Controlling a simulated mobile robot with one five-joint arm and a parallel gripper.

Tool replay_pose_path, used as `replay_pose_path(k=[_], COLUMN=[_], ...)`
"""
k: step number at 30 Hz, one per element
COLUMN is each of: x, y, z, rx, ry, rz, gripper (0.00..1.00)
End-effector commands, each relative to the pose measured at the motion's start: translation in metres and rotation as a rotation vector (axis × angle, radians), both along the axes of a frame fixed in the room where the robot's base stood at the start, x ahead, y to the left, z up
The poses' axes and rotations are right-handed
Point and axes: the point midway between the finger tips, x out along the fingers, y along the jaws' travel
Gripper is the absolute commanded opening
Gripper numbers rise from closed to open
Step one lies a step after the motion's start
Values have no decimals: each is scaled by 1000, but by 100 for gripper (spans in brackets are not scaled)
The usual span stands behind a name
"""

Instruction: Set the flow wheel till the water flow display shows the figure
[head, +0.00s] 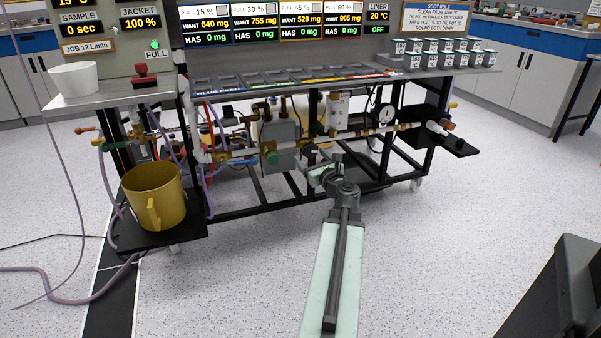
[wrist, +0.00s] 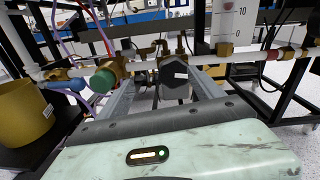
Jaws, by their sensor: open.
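No readable label marks the flow wheel. A dark knob (head: 310,150) with a pale mark sits on the pipe run under the bench. It also shows in the wrist view (wrist: 173,72), straight ahead between my jaws. A green round handle (head: 270,158) is left of it, also in the wrist view (wrist: 103,80). My gripper (head: 320,174) is open and empty, just in front of and below the dark knob; contact cannot be told. A clear flow tube (wrist: 229,20) marked 10 and 0 stands at upper right. No display labelled water flow is readable; a sign (head: 88,46) reads JOB 12 L/min.
A mustard mug (head: 154,196) stands on a low black shelf at the left. Pipes, hoses and a round gauge (head: 386,113) crowd the bench frame (head: 254,211). A dark block (head: 564,290) is at lower right. The speckled floor in front is mostly clear.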

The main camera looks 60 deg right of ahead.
Motion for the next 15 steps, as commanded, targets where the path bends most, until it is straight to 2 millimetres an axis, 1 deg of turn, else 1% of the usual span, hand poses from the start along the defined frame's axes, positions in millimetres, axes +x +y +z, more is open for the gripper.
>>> replay_pose_path(k=[1,3,5,8,11,15], x=[-13,-20,-21,-19,-12,6], y=[-10,-15,-16,-17,-22,-35], z=[-11,-9,-7,-5,-5,-5], rx=[23,42,46,46,45,44], ry=[-29,-54,-62,-60,-59,-58], rz=[-31,-49,-54,-52,-50,-48], gripper=[76,76,76,76,76,76])
